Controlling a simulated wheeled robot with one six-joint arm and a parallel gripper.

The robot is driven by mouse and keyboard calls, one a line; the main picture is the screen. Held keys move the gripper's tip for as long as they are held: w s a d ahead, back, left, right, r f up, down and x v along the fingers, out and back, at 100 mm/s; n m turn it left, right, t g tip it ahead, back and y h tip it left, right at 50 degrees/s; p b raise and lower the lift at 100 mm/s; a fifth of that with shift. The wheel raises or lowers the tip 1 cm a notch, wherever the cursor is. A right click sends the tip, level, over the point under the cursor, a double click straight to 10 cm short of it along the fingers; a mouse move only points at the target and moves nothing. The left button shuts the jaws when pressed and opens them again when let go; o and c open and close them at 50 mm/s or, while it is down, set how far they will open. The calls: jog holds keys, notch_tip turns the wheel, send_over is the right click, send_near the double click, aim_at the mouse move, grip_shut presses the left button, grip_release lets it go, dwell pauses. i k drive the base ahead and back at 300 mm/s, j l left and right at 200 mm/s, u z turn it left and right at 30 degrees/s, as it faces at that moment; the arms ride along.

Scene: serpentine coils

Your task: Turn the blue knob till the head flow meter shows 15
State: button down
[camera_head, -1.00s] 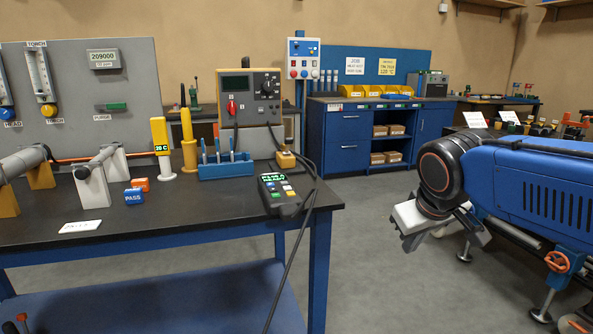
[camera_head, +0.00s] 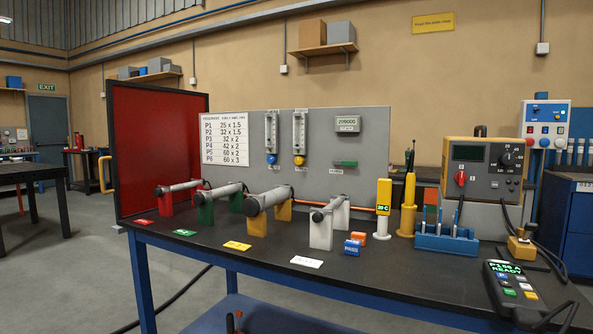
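The blue knob (camera_head: 271,159) is small and round. It sits at the foot of the left flow meter (camera_head: 271,130), a clear upright tube on the grey panel (camera_head: 225,135) at the back of the bench. A second flow meter (camera_head: 299,130) with a yellow knob (camera_head: 299,161) is just to its right. The float and scale are too small to read, so I cannot tell the flow shown. My gripper is not in view now.
The black bench top (camera_head: 210,257) lies before the panel. Pipes on coloured stands, including a thick one (camera_head: 268,199), stand between the front edge and the panel. A red screen (camera_head: 155,150) closes the left end. A welding unit (camera_head: 484,175) and handheld control (camera_head: 513,290) are right.

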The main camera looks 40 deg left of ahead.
aim_at(272, 158)
jog(key=u, duration=1.7)
jog(key=i+u, duration=0.15)
